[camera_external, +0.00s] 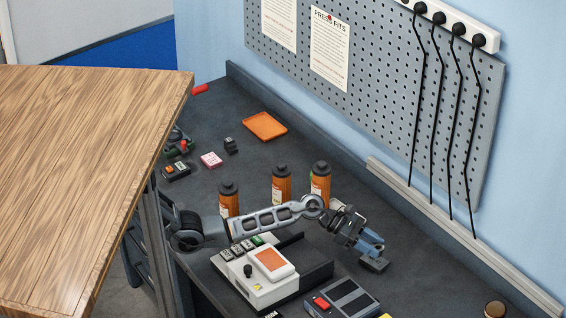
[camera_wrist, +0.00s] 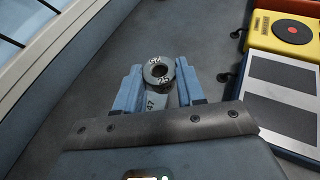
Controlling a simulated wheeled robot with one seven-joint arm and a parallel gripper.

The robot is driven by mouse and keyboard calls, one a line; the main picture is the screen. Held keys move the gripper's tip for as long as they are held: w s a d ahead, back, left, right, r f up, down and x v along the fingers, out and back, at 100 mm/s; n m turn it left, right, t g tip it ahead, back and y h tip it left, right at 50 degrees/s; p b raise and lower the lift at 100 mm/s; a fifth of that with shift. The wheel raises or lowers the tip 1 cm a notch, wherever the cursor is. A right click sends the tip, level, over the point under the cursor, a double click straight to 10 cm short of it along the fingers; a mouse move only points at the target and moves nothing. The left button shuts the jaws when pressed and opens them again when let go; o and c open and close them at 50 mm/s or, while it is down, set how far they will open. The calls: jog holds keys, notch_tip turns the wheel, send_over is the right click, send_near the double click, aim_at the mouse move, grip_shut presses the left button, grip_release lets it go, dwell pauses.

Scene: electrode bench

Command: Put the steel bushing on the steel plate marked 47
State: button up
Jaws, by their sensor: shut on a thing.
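The steel bushing (camera_wrist: 158,72) is a dark grey ring with white markings on its face, seen in the wrist view. My gripper (camera_wrist: 162,84) has blue fingers on either side of it and is shut on it. A grey steel plate marked 47 (camera_wrist: 151,103) shows partly between the fingers, just below the bushing in the picture; the rest is hidden. I cannot tell whether bushing and plate touch. In the external view my gripper (camera_external: 372,256) is low over the bench at the right, with a dark grey flat piece at its tips. The bushing cannot be made out there.
A device with dark panels and a red button (camera_external: 343,299) stands close to my gripper; it also shows in the wrist view (camera_wrist: 286,95). A white instrument (camera_external: 262,276) and orange bottles (camera_external: 281,186) stand left. The wall rail (camera_external: 460,235) bounds the back. Bench between is clear.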

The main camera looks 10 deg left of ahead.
aim_at(370, 259)
jog(key=w+f, duration=0.1)
jog(key=w, duration=0.1)
jog(key=w+f, duration=0.1)
jog(key=shift+w+a+f, duration=0.1)
jog(key=shift+w+f, duration=0.05)
jog(key=shift+w, duration=0.25)
jog(key=shift+f+b, duration=1.45)
jog(key=shift+f, duration=0.5)
jog(key=shift+f, duration=0.1)
jog(key=shift+f, duration=0.1)
jog(key=o, duration=1.1)
